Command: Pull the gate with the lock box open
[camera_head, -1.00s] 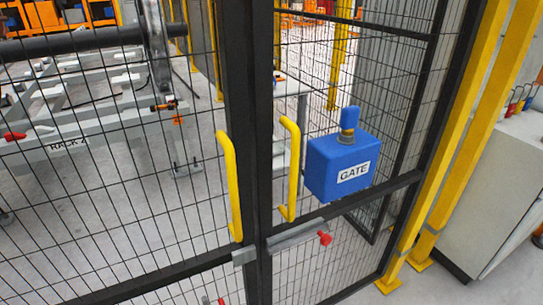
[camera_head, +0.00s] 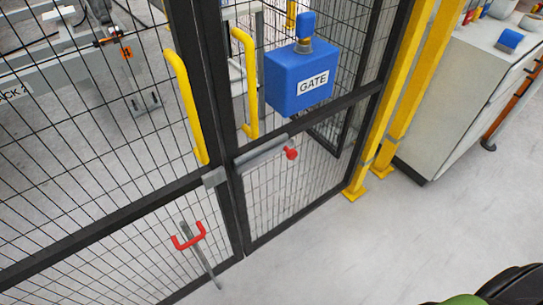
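The mesh gate leaf with the lock box (camera_head: 335,104) is on the right and looks shut against the left mesh leaf (camera_head: 90,190). A yellow handle (camera_head: 246,85) is on the right leaf, left of the box. Another yellow handle (camera_head: 187,110) is on the left leaf. A grey slide bolt (camera_head: 262,152) with a red knob (camera_head: 291,153) lies along the mid rail. Neither gripper is in view.
A drop bolt with a red handle (camera_head: 188,238) stands low on the left leaf. Yellow posts (camera_head: 400,110) and a grey cabinet (camera_head: 440,110) are to the right. The floor (camera_head: 400,235) in front of the right leaf is clear. A dark and green shape is at the bottom right corner.

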